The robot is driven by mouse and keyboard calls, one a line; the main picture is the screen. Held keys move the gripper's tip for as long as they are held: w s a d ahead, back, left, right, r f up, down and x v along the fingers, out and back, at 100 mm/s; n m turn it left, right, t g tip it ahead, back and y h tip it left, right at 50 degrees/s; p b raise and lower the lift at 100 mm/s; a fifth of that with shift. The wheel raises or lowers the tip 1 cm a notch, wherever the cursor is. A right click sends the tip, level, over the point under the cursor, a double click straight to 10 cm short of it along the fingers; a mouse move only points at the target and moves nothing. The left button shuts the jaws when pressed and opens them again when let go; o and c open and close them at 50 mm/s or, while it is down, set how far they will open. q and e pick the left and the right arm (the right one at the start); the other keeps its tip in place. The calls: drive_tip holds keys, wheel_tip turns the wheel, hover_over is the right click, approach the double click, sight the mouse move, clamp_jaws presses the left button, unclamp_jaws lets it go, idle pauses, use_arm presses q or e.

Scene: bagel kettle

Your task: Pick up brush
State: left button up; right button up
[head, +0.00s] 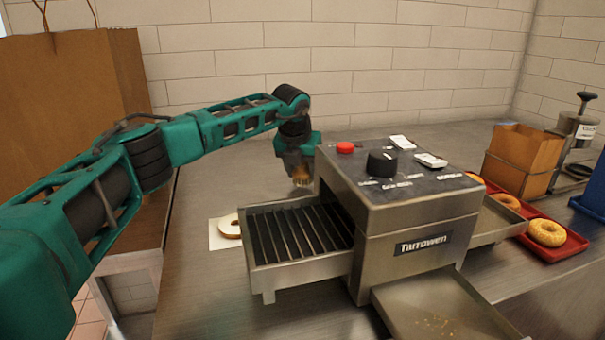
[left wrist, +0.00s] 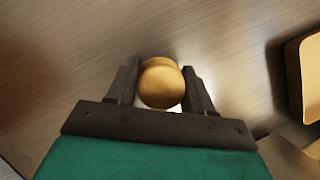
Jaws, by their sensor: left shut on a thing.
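My right gripper is in neither view.
A steel conveyor toaster (head: 400,205) stands just right of the gripper, with its slatted grate (head: 290,235) in front. A bagel half (head: 230,227) lies on white paper at left. A red tray (head: 572,243) with bagels is at right. A large brown bag (head: 70,95) stands far left.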

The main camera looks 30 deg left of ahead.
use_arm(q)
wheel_tip(320, 180, up, 19)
drive_tip(key=p, duration=0.2)
drive_tip(key=shift+p, duration=0.4)
drive_tip(key=o, duration=0.5)
drive_tip(key=shift+f, duration=0.1)
drive_tip(key=c, duration=0.3)
drive_tip(key=shift+s, duration=0.1)
